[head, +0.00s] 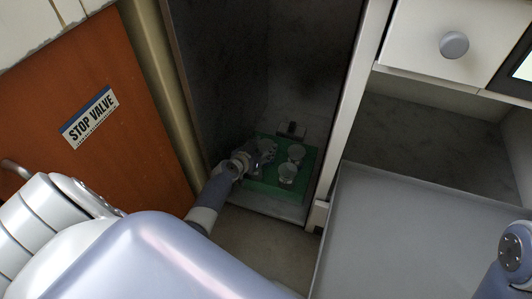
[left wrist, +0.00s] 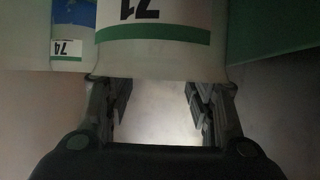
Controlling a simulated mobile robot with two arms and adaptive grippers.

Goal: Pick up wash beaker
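Several pale beakers stand on a green tray (head: 254,187) inside a dark, open compartment in the head view. One beaker (head: 287,173) is at the front and another (head: 296,153) is behind it. My left gripper (head: 256,157) reaches in from the left, close to a beaker (head: 267,146) at the tray's left side. In the left wrist view, my left gripper (left wrist: 158,95) has its fingers wide apart, at the near edge of a whitish beaker (left wrist: 155,62) with a green band and an upside-down "71". Whether the fingers touch it is unclear. My right gripper is out of view.
A container (left wrist: 70,28) with a blue label and "74" is left of the beaker in the wrist view. A grey counter (head: 420,235) lies to the right. An orange panel (head: 85,100) reads "STOP VALVE".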

